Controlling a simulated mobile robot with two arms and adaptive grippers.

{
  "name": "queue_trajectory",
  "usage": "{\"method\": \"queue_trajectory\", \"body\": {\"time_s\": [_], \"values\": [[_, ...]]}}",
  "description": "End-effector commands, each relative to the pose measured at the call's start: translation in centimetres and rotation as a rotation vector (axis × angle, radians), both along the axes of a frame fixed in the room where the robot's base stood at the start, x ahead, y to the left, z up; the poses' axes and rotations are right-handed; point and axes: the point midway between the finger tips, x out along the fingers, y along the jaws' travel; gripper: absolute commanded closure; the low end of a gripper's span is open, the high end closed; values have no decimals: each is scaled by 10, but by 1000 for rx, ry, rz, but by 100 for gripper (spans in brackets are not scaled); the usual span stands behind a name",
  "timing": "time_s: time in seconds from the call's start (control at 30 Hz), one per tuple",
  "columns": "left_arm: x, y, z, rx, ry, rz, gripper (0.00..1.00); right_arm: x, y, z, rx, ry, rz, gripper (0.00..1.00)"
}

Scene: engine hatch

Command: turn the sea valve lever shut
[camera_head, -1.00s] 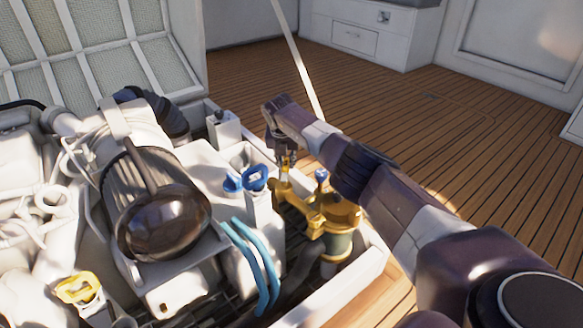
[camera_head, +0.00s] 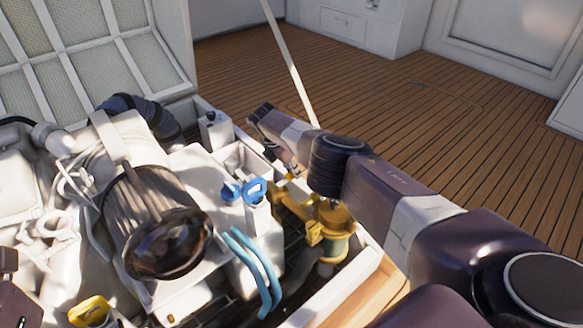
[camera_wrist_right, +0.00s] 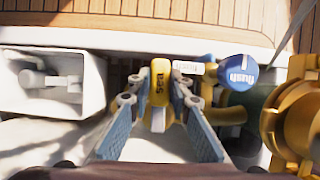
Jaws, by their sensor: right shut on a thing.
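The sea valve lever (camera_wrist_right: 159,80) has a yellow handle marked "sea" and shows in the right wrist view between the two fingers of my right gripper (camera_wrist_right: 158,92). The gripper is shut on this handle. In the head view, my right forearm and wrist cover most of the lever and the gripper. The brass-coloured valve body (camera_head: 322,218) stands below my arm at the right edge of the engine bay. At the lower left edge of the head view, a dark part of my left arm shows; its gripper cannot be made out.
A blue round handle (camera_wrist_right: 238,72) sits just right of the lever. The large engine part (camera_head: 150,215) fills the left. Open wooden deck (camera_head: 400,90) lies beyond.

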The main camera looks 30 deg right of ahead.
Motion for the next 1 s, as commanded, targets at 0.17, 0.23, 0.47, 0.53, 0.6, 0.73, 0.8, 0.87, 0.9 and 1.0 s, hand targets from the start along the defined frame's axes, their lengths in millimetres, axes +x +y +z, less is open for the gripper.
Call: {"method": "queue_trajectory", "body": {"time_s": [0.17, 0.23, 0.47, 0.53, 0.6, 0.73, 0.8, 0.87, 0.9, 1.0], "values": [[-2, 0, 1, 1, -14, 0, 60, -4, -1, -2, -1, 3, -45, 100], [-1, 0, 1, 1, -14, 0, 60, -4, -1, -2, -1, 3, -53, 100], [-1, -1, 1, 2, -12, 0, 60, -5, -1, -2, 0, 4, -62, 100], [-1, -1, 1, 2, -12, 0, 60, -5, -1, -2, 0, 4, -61, 100], [-1, -1, 2, 2, -12, 0, 60, -5, -1, -2, 0, 4, -61, 100], [-1, -1, 2, 2, -14, 0, 60, -5, -1, -2, 1, 4, -61, 74], [-1, -1, 2, 2, -15, 0, 60, -5, -1, -2, 0, 3, -60, 66], [-2, -1, 3, 2, -16, 0, 60, -5, -1, -1, 0, 3, -59, 64], [-2, -1, 3, 2, -16, 0, 60, -4, -1, -1, 0, 3, -59, 64], [-2, -1, 3, 2, -17, 0, 60, -4, -1, -1, 1, 2, -57, 64]]}}
